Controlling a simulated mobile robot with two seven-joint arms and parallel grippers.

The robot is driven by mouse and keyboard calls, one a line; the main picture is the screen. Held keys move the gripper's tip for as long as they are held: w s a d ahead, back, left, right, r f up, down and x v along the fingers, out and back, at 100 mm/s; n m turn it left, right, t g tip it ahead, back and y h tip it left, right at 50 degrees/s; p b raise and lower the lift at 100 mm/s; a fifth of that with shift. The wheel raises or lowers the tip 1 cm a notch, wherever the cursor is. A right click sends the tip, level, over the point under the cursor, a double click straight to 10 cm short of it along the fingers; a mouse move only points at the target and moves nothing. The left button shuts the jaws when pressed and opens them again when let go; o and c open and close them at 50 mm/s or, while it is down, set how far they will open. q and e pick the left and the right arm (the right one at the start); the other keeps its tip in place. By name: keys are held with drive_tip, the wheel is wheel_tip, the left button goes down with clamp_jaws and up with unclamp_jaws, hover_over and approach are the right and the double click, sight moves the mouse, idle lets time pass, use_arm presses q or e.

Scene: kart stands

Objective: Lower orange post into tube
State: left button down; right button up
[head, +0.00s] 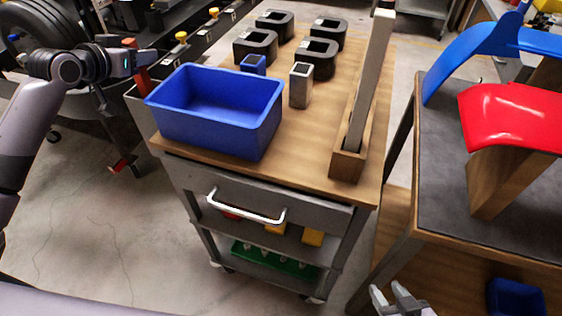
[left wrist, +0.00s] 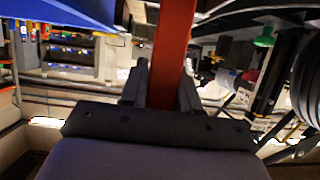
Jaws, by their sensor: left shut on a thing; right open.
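My left gripper (head: 138,62) is shut on an orange-red post (head: 143,81), left of the blue bin. In the left wrist view the post (left wrist: 173,50) stands between the two fingers (left wrist: 160,92). The blue bin hides part of its surroundings, and I cannot see the post's lower end clearly. A grey square tube (head: 300,88) with a dark open top stands upright on the wooden cart top, well to the right of the post. I cannot tell whether this is the task's tube. My right gripper (head: 402,303) is open and empty at the bottom edge.
The blue bin (head: 215,105) sits on the cart top (head: 300,150). A small blue block (head: 253,64), several black holders (head: 318,58) and a tall leaning post in a wooden base (head: 346,163) stand there too. Red and blue curved panels (head: 510,115) are at right.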

use_arm(q)
drive_tip(key=shift+f+b, duration=0.35)
drive_tip(key=shift+f, duration=0.45)
idle(0.4)
drive_tip(key=c, duration=0.7)
unclamp_jaws()
drive_tip(key=shift+c, duration=0.2)
drive_tip(key=shift+f, duration=0.1)
drive_tip(key=v, duration=0.7)
